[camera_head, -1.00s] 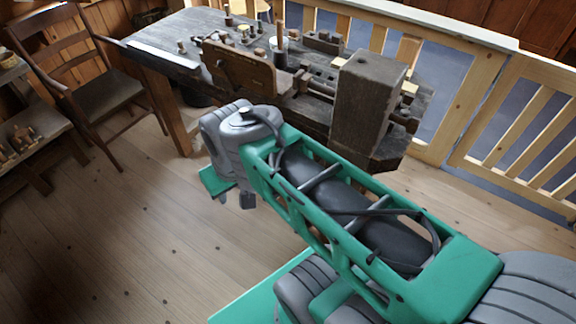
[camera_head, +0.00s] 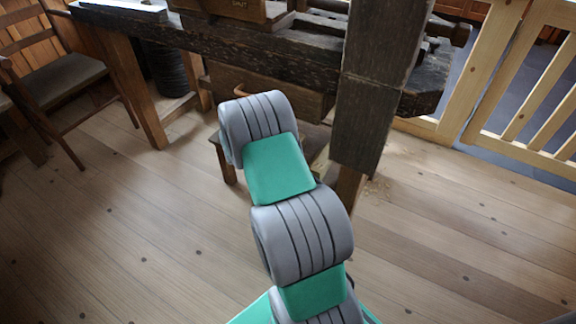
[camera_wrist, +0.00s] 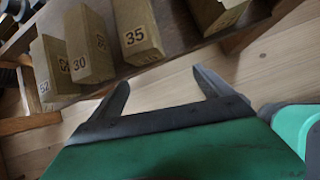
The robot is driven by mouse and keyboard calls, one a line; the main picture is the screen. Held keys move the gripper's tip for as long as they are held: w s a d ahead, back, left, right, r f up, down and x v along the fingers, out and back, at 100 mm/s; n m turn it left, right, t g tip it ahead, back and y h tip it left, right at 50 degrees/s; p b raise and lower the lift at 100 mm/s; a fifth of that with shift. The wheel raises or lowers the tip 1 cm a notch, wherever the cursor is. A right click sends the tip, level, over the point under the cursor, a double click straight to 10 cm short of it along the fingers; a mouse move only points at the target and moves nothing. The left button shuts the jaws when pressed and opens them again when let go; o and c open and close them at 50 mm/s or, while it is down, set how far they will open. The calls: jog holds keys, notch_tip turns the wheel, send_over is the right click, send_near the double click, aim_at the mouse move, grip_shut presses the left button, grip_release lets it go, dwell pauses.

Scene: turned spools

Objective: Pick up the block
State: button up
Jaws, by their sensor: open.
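Several pale wooden blocks with printed numbers stand in a row in the wrist view: one marked 35 (camera_wrist: 136,35), one marked 30 (camera_wrist: 88,55) and one marked 52 (camera_wrist: 52,70). Another numbered block (camera_wrist: 218,14) is at the top right. I cannot tell which one the task means. My gripper (camera_wrist: 163,80) is open, with nothing between its two dark fingers. In the picture its fingers point up toward the block marked 35, apart from it. The head view does not show my gripper or the numbered blocks; my arm reaches toward the bench there.
The blocks rest on a dark wooden surface (camera_wrist: 176,38). In the head view, a heavy workbench (camera_head: 300,50) with a thick dark post (camera_head: 372,100) stands ahead. A chair (camera_head: 60,85) is at the left and a railing (camera_head: 520,85) at the right. The plank floor (camera_head: 110,240) is open.

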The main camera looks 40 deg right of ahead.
jog(key=w+d+b, duration=0.1)
jog(key=d, duration=0.2)
jog(key=w+d+b, duration=0.1)
jog(key=w+d, duration=0.1)
jog(key=d, duration=0.2)
jog(key=w+d+b, duration=0.2)
jog(key=d, duration=0.1)
jog(key=shift+d+f, duration=0.25)
jog(key=shift+d, duration=0.15)
jog(key=shift+w+d+f, duration=0.1)
jog(key=shift+d+f, duration=0.1)
jog(key=shift+d, duration=0.05)
jog(key=b+x, duration=0.2)
jog(key=x, duration=0.2)
jog(key=shift+f, duration=0.1)
jog(key=shift+w+d, duration=0.15)
jog(key=c, duration=1.8)
